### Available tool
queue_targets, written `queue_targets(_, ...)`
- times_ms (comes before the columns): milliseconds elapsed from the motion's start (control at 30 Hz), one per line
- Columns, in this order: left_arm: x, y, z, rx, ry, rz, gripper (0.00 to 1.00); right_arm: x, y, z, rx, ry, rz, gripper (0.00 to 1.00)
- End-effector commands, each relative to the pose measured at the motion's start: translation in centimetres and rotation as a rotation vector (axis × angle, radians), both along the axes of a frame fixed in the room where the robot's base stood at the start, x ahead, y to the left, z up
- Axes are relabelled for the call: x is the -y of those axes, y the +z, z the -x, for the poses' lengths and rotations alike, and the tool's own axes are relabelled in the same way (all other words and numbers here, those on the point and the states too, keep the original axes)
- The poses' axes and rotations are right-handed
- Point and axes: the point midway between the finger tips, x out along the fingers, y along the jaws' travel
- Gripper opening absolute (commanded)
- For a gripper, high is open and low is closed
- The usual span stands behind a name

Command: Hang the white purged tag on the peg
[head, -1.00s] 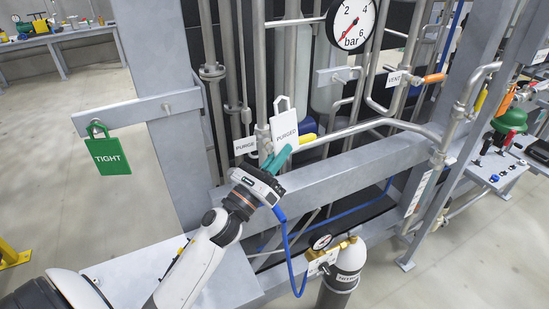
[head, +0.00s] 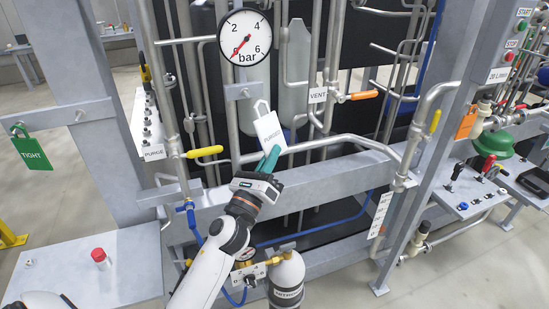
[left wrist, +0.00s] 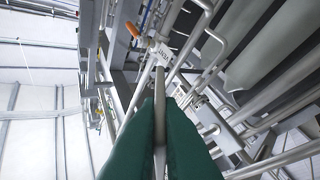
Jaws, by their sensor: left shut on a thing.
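The white PURGED tag (head: 268,127) is held upright, slightly tilted, its loop at the top. My left gripper (head: 270,158) is shut on its lower edge with green fingers. In the left wrist view the tag (left wrist: 159,95) shows edge-on between the fingers (left wrist: 160,130). A small peg (head: 244,92) stands on a grey plate under the gauge, up and left of the tag; the tag looks apart from it. Another bare peg (head: 80,115) is on the left beam, beside the hanging green TIGHT tag (head: 33,150). My right gripper is not seen.
The pressure gauge (head: 245,36) sits above the plate. A yellow-handled valve (head: 205,152) is left of the tag, and an orange handle (head: 363,95) with a VENT label (head: 318,95) is to the right. A bent pipe (head: 340,138) runs close by. A nitrogen cylinder (head: 287,275) stands below.

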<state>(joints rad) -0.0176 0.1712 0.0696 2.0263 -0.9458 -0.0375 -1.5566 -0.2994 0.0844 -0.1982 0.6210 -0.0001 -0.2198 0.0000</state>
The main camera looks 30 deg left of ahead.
Motion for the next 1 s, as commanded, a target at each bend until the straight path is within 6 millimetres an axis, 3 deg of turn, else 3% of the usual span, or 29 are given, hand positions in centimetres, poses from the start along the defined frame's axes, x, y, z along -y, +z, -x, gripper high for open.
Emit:
queue_targets(233, -1.1, -0.1, -0.9, 0.002, -0.001, -0.002, 0.0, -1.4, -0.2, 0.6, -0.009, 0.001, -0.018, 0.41)
queue_targets(1000, -4.6, -0.5, -3.9, 0.001, 0.0, -0.001, 0.0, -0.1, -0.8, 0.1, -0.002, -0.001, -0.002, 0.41)
